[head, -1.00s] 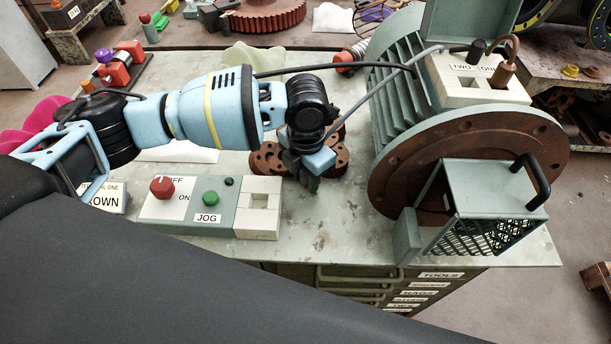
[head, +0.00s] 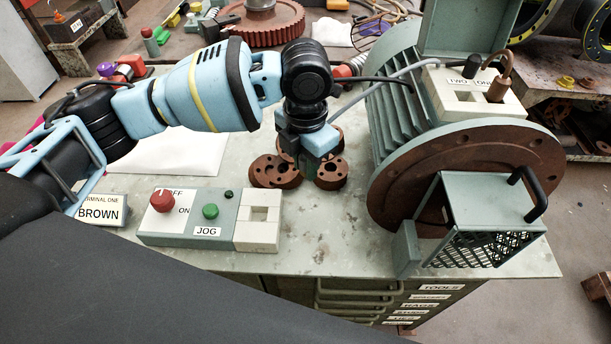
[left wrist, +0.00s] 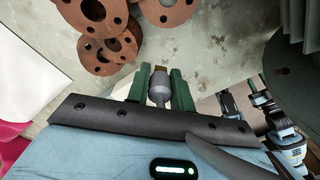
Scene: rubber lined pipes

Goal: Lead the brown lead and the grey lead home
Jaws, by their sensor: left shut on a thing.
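The grey lead (head: 398,75) runs from the motor's terminal box toward this gripper. The brown lead's plug (head: 499,88) stands upright in the terminal box (head: 508,104), at the side marked ONE; its cable rises behind it. The opening beside it, at the TWO side, looks empty. My right gripper cannot be made out.
Rusty flanges (head: 275,172) lie right by the left gripper. A switch box (head: 185,222) with a red knob, a green JOG button and a white end block (head: 258,232) stands nearer. A card (head: 100,211) reads TERMINAL ONE BROWN. A mesh guard (head: 478,225) fronts the motor.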

